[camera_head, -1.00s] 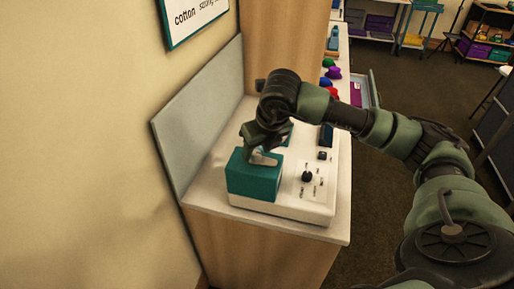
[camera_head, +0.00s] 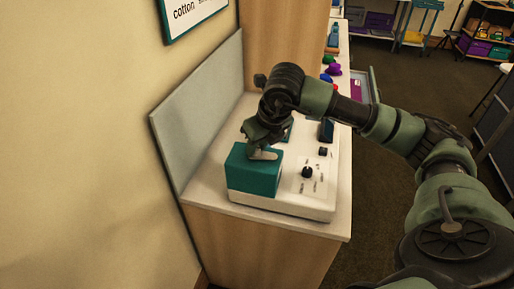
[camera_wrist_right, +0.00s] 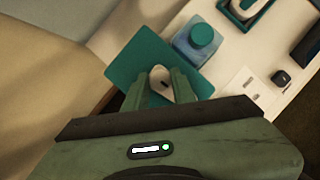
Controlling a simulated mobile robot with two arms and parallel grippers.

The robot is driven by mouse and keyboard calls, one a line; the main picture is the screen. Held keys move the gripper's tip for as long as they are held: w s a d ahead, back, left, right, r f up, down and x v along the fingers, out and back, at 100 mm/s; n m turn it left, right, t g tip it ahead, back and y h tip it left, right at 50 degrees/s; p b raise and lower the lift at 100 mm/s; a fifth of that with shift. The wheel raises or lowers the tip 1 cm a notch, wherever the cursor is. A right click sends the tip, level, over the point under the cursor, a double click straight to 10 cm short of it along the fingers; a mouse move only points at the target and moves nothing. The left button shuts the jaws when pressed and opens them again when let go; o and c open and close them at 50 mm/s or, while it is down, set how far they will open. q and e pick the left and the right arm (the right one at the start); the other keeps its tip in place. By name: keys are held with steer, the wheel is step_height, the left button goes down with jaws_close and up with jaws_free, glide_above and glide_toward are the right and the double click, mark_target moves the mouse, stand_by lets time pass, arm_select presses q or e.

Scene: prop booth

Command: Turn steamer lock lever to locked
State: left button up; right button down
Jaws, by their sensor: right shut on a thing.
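The steamer is a white base unit (camera_head: 285,207) with a teal block (camera_head: 253,177) at its front left corner. A pale lock lever (camera_head: 264,155) lies across the top of the teal block. My right gripper (camera_head: 256,148) is above the block, shut on the lever. In the right wrist view the pale lever (camera_wrist_right: 160,82) shows between the two green fingers, over the teal block top (camera_wrist_right: 140,55). The fingers hide part of the lever, and I cannot read any lock marking. My left gripper is not in view.
A black dial (camera_head: 307,172) and a small black switch (camera_head: 323,152) are on the white panel right of the block. A blue tank with a teal cap (camera_wrist_right: 201,34) stands close beside the block. A grey panel (camera_head: 200,110) stands along the left wall.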

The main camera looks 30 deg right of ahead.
steer(key=n+y+b, duration=0.1)
steer(key=n+b, duration=0.1)
steer(key=n, duration=0.1)
steer(key=shift+w+d+f+b, duration=0.1)
steer(key=shift+d+f+b, duration=0.05)
steer(key=shift+b, duration=0.2)
steer(key=n+y, duration=0.1)
steer(key=n, duration=0.1)
steer(key=n+b, duration=0.1)
steer(key=n, duration=0.1)
steer(key=shift+d+g+y, duration=0.1)
steer(key=shift+g+y, duration=0.2)
steer(key=shift+y, duration=0.1)
steer(key=n, duration=0.1)
steer(key=n+g, duration=0.1)
steer(key=n, duration=0.1)
steer(key=n+y, duration=0.1)
steer(key=shift+w+r+n, duration=0.15)
steer(key=shift+r+n, duration=0.1)
steer(key=shift+n, duration=0.05)
steer(key=n+g, duration=0.2)
steer(key=n, duration=0.3)
steer(key=shift+w+y, duration=0.1)
steer(key=shift+y, duration=0.3)
steer(key=c, duration=1.2)
jaws_free()
steer(key=shift+d, duration=0.1)
